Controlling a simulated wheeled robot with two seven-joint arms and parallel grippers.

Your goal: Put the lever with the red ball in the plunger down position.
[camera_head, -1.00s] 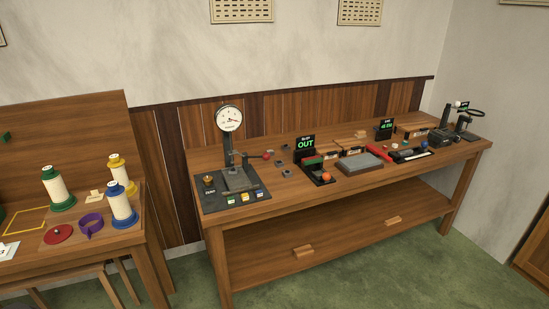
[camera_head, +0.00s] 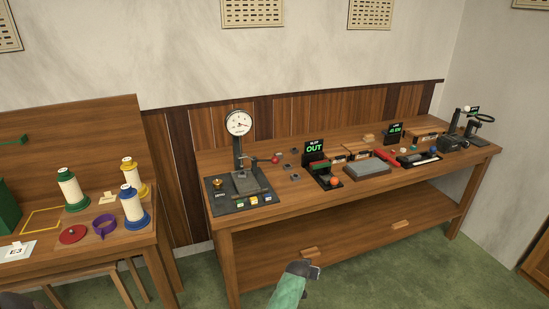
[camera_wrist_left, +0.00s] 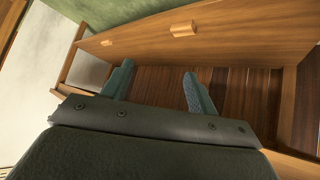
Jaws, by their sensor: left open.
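The lever's red ball (camera_head: 275,159) shows in the head view, just right of the dial gauge stand (camera_head: 239,160) on the long bench. The round white dial (camera_head: 238,123) tops the stand, above a grey block on a dark base plate (camera_head: 226,204). The lever's rod and the plunger tip are too small to read clearly. My left gripper shows in the left wrist view (camera_wrist_left: 158,68) with two teal fingers apart and nothing between them. It is below the bench top, away from the lever. My right gripper is not in view.
The bench (camera_head: 352,200) also holds an OUT display (camera_head: 314,149), an orange ball (camera_head: 334,181), a grey block (camera_head: 367,168) and several small parts. A lower shelf (camera_head: 350,255) has wooden blocks (camera_head: 309,252). A table with spools (camera_head: 72,188) stands left. Green floor is open in front.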

